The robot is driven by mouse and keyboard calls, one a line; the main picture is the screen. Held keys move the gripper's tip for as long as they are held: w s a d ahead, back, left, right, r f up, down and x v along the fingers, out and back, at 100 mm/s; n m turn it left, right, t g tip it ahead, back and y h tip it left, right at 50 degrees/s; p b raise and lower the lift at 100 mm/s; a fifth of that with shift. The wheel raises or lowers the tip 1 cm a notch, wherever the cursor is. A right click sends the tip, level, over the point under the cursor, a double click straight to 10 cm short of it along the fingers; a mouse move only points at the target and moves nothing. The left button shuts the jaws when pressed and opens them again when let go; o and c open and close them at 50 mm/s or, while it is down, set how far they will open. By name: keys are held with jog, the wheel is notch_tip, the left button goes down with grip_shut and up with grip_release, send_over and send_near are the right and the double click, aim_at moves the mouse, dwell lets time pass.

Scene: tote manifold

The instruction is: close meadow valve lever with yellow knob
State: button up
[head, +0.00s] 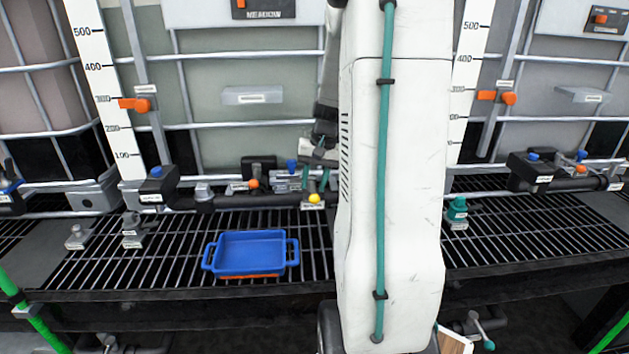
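The meadow tank (255,130) stands at the back, with a dark "MEADOW" plate (264,14) at its top. A yellow knob (314,198) shows low in front of it, at the right end of the dark pipework (250,202), with a small label under it. The lever that bears the knob is mostly hidden. My gripper (316,184) points down just above the knob. Its two teal fingers are apart, one on each side above the knob. I cannot tell whether they touch it.
A blue tray (250,252) sits on the black grating (150,250) left of my arm. An orange knob (253,184) and a blue knob (292,165) are close left of my gripper. A teal-topped fitting (457,210) is at the right. My arm hides the middle.

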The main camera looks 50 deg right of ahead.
notch_tip(320, 180, up, 8)
jog(key=s+d, duration=0.1)
jog(key=shift+f, duration=0.2)
jog(key=shift+s, duration=0.1)
dwell(0.5)
jog(key=s+a+r+n, duration=0.1)
jog(key=s+a+n, duration=0.2)
jog(key=a, duration=0.8)
jog(key=s+a+r+n+h, duration=0.1)
jog(key=s+a+n, duration=0.2)
jog(key=a, duration=0.9)
jog(key=s+a+r+n, duration=0.1)
jog(key=s+a+n, duration=0.3)
jog(key=s+a, duration=0.3)
jog(key=a, duration=0.4)
jog(key=shift+s+a+r, duration=0.15)
jog(key=shift+s+r, duration=0.05)
